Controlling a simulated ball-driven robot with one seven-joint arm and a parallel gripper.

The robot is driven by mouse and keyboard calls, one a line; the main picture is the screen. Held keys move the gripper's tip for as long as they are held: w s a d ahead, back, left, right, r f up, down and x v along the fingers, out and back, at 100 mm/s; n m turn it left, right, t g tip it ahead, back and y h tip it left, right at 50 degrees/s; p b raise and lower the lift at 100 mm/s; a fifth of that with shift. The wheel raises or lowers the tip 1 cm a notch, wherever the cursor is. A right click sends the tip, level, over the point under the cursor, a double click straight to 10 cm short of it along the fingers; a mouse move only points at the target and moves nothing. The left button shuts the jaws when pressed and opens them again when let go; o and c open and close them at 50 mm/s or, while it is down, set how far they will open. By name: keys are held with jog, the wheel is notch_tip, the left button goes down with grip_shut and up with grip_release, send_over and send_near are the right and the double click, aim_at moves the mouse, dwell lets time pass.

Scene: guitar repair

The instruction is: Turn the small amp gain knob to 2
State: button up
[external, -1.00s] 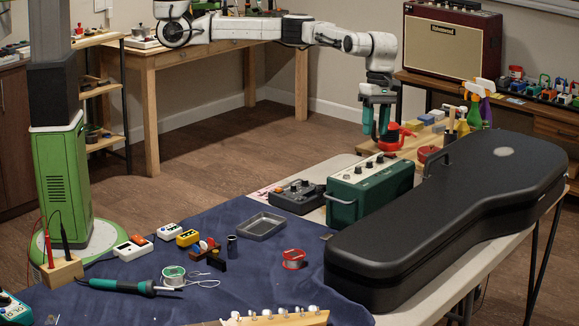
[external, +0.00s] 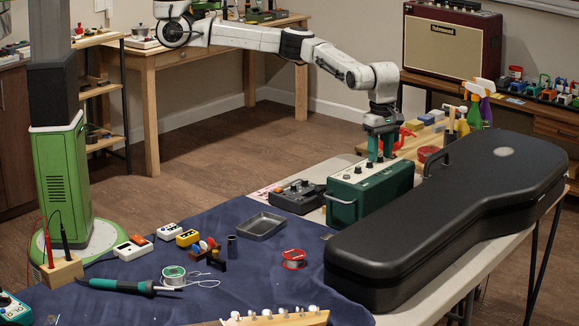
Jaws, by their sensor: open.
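The small amp (external: 366,192) is a dark green box with a pale top panel, a side handle and several dark knobs. It stands upright on the table, left of the guitar case. My gripper (external: 380,156) points down with its teal fingers apart, at the far part of the amp's top panel. The fingertips are at or just above a knob there; I cannot tell whether they touch it. Nearer knobs (external: 346,176) on the panel are in plain view. The knob markings are too small to read.
A large black guitar case (external: 450,215) lies close on the amp's right. A dark pedal (external: 297,195) sits just left of the amp. Behind my gripper are a red clamp-like item (external: 404,138) and spray bottles (external: 480,100). A grey tray (external: 262,225) lies on the blue mat.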

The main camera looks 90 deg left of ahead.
jog(key=shift+f, duration=0.15)
jog(key=shift+c, duration=0.3)
grip_shut()
dwell(0.3)
jog(key=shift+r+n+p, duration=0.2)
jog(key=shift+n+p, duration=0.5)
jog(key=shift+n, duration=0.3)
jog(key=shift+n+p, duration=1.05)
jog(key=shift+n, duration=0.85)
jog(key=shift+f, duration=0.1)
jog(key=shift+o, duration=0.3)
grip_release()
